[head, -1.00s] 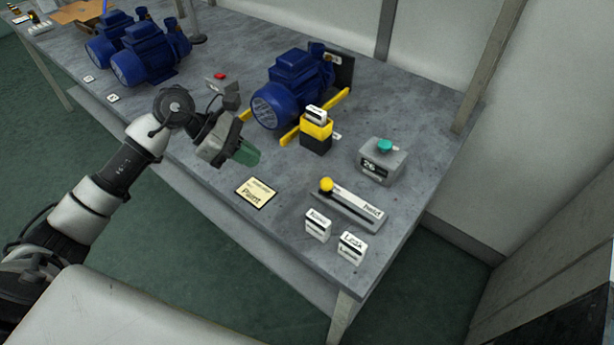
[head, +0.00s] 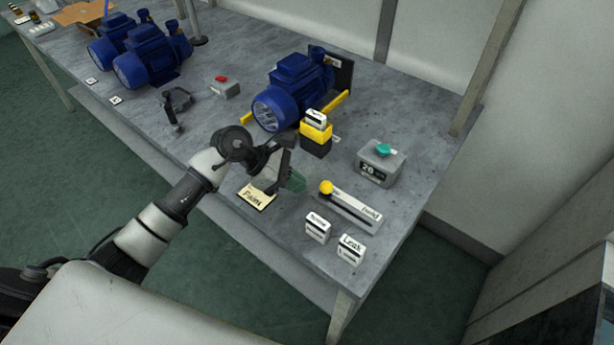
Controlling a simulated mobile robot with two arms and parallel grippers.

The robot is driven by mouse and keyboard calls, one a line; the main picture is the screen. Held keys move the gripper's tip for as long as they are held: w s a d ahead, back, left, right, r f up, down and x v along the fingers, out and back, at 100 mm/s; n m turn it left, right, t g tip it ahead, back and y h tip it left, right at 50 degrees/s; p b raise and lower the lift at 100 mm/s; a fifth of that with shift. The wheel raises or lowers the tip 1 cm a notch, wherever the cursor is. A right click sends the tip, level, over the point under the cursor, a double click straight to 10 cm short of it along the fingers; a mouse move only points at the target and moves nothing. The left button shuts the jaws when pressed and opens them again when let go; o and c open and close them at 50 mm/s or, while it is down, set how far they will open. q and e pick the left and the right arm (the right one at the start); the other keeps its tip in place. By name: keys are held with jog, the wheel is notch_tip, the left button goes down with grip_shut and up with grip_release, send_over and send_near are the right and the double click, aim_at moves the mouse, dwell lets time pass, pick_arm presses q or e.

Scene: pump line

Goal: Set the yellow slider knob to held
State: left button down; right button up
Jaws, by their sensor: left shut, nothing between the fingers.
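The yellow slider knob (head: 326,187) sits at the left end of a grey slider track (head: 352,209) on the bench. The label "held" is at the track's right end, away from the knob. My left gripper (head: 294,182) is shut and empty, with green fingertips. It is just to the left of the knob, apart from it in the picture; its exact height above the bench is hard to tell. My right gripper is not in view.
A "Paint" note (head: 257,197) lies partly behind my left gripper. Two white label blocks (head: 317,228) (head: 350,249) stand in front of the track. A grey box with a teal button (head: 380,163) and a blue pump (head: 292,92) stand behind.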

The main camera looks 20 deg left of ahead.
aim_at(326, 190)
pick_arm(q)
jog(key=shift+w+d+r, duration=0.15)
jog(key=shift+d, duration=0.5)
jog(key=shift+w+d+r, duration=0.15)
jog(key=shift+d, duration=0.45)
jog(key=s+d, duration=0.1)
jog(key=d, duration=0.3)
jog(key=s+d, duration=0.1)
jog(key=d, duration=0.2)
jog(key=shift+s, duration=0.3)
jog(key=shift+a, duration=0.1)
